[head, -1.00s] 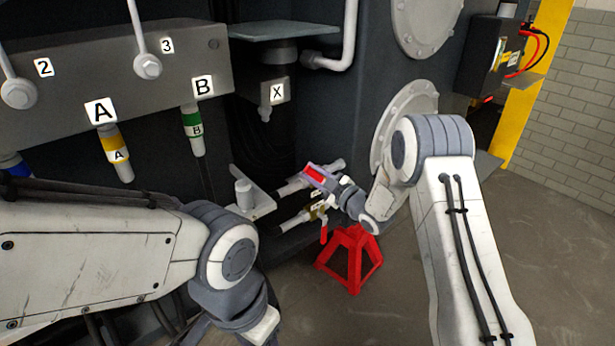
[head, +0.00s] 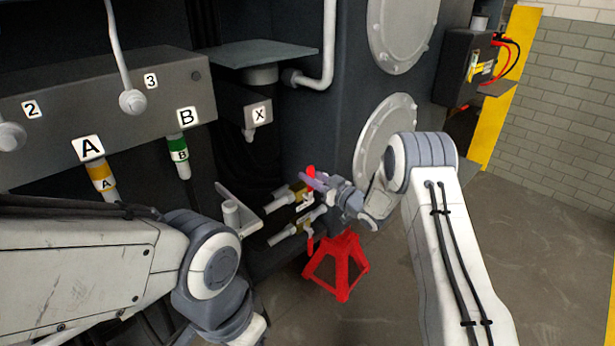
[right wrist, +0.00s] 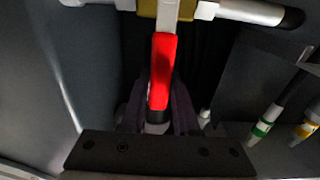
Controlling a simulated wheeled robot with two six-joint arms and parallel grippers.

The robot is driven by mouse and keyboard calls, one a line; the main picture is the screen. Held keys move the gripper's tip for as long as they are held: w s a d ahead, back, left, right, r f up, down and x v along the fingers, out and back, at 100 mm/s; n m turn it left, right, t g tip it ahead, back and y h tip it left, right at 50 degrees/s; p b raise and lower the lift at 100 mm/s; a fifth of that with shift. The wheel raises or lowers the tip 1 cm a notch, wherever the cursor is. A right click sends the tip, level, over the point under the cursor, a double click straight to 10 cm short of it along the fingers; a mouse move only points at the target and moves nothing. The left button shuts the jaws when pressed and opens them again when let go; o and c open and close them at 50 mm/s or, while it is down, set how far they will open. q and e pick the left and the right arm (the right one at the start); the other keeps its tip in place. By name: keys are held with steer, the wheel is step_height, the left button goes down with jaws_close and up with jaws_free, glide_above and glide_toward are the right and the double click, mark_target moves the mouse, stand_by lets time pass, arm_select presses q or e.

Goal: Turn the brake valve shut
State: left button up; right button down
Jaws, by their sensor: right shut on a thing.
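Two valves with brass bodies sit on pipes low on the chassis; their small labels are unreadable, so I cannot tell which is the brake valve. The upper valve (head: 299,194) has a red lever (head: 311,173) pointing up. The lower valve (head: 305,222) has a red lever (head: 310,244) hanging down. My right gripper (head: 313,182) is at the upper valve, shut on its red lever. In the right wrist view the red lever (right wrist: 162,70) runs between the dark fingers, below the brass body (right wrist: 160,8) and its pipe. My left arm shows at lower left; its jaws are out of view.
A red jack stand (head: 338,266) stands on the floor below the valves. A bracket with a post (head: 232,214) juts out left of them. Hose couplings A (head: 102,180) and B (head: 178,156) hang from the grey block. Open floor lies to the right.

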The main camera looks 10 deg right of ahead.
steer(key=shift+d+f+m, duration=0.2)
steer(key=shift+m, duration=0.1)
steer(key=c, duration=0.7)
jaws_free()
steer(key=shift+o, duration=0.2)
steer(key=shift+r, duration=0.1)
steer(key=shift+a, duration=0.1)
steer(key=p+v, duration=0.1)
steer(key=v, duration=0.9)
steer(key=shift+s, duration=0.2)
